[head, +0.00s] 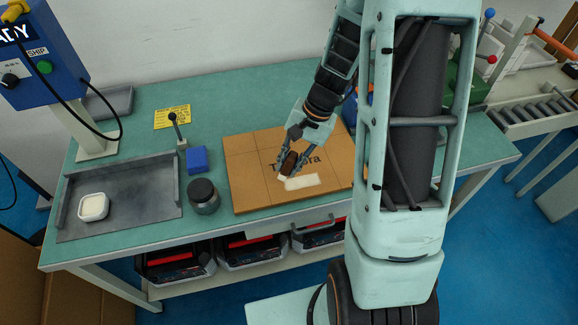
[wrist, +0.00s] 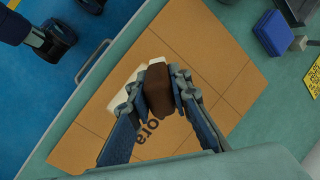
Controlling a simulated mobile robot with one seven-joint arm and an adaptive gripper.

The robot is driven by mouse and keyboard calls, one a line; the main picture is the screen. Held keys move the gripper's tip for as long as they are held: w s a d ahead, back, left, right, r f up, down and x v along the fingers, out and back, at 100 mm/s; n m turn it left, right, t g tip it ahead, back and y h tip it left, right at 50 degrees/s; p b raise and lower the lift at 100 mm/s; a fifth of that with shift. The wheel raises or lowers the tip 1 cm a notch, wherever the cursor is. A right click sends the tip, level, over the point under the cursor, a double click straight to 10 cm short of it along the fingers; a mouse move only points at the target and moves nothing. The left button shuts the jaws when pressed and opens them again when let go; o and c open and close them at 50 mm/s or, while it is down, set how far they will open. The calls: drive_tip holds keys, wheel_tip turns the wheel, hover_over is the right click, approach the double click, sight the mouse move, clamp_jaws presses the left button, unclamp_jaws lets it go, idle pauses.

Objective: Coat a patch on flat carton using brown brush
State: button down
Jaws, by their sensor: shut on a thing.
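The flat carton (head: 245,190) lies on the green bench top and shows tile-like lines and dark lettering; it also fills the middle of the wrist view (wrist: 205,45). My gripper (head: 290,164) is over the carton, shut on the brown brush (wrist: 158,88). I cannot tell whether the brush touches the carton.
Left of the carton stand a dark-lidded jar (head: 203,196) and a blue box (head: 197,159). A grey tray (head: 140,203) holds a white dish (head: 93,207). A yellow sign (head: 172,117) lies behind. A blue panel stand (head: 42,75) is at the left back. Bare bench lies behind the carton.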

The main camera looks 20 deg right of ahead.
sight(289, 155)
drive_tip(key=shift+r+p, duration=1.2)
drive_tip(key=shift+r, duration=0.8)
